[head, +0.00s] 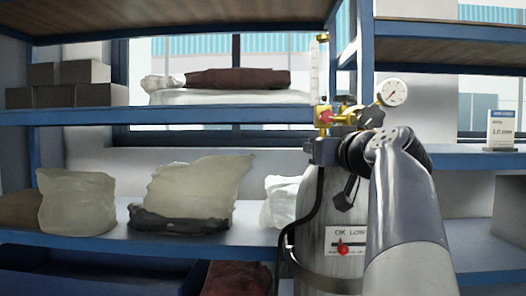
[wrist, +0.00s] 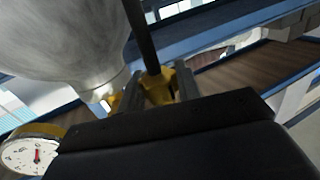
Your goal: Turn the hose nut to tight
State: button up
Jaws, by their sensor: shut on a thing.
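The hose nut (wrist: 157,88) is a brass-yellow fitting at the end of a black hose (wrist: 143,38) in the wrist view. My gripper (wrist: 155,80) has one grey finger on each side of the nut and is shut on it. In the head view my arm reaches from the lower right to the brass regulator (head: 325,116) on top of a grey gas cylinder (head: 312,205). There the nut is hidden behind my gripper and wrist. The black hose (head: 288,235) curves down the cylinder's left side. The nut's tightness cannot be told.
A round gauge (head: 393,92) stands close above my wrist, and a clear tube (head: 315,70) rises from the regulator. A label (head: 345,236) with a red pointer is on the cylinder. Blue shelves (head: 70,117) with bags and boxes stand behind. A small sign (head: 500,128) is at right.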

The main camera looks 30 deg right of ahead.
jog(key=shift+f, duration=0.25)
jog(key=o, duration=1)
jog(key=shift+r, duration=0.15)
jog(key=shift+c, duration=0.2)
jog(key=shift+s, duration=0.15)
jog(key=b+v, duration=0.1)
jog(key=v, duration=0.9)
jog(key=shift+s+b, duration=0.25)
jog(key=shift+b, duration=0.1)
jog(key=shift+a, duration=0.1)
